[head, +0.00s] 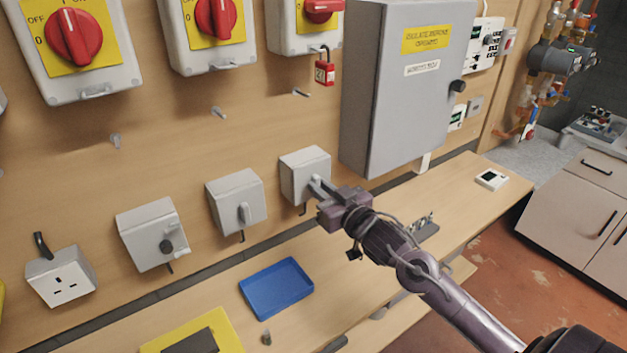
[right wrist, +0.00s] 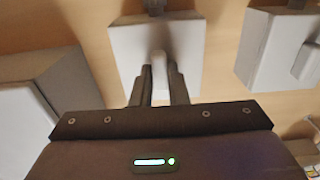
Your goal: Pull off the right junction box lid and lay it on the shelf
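The right junction box (head: 292,172) is a grey box on the wooden wall, with its light lid on the front. In the right wrist view the lid (right wrist: 130,48) faces me, with a pale upright handle (right wrist: 158,68) at its middle. My right gripper (head: 317,187) is at this lid. In the right wrist view its two dark fingers (right wrist: 159,88) stand on either side of the handle, with no clear gap, so it looks shut on it. The wooden shelf (head: 440,218) runs below the boxes. My left gripper is not in view.
A middle box (head: 228,215) and a left box (head: 140,245) hang beside it. A large grey cabinet (head: 385,100) juts out close on the right. A blue tray (head: 262,303), a yellow board (head: 222,322) and small items lie on the shelf. Bare shelf shows right of the tray.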

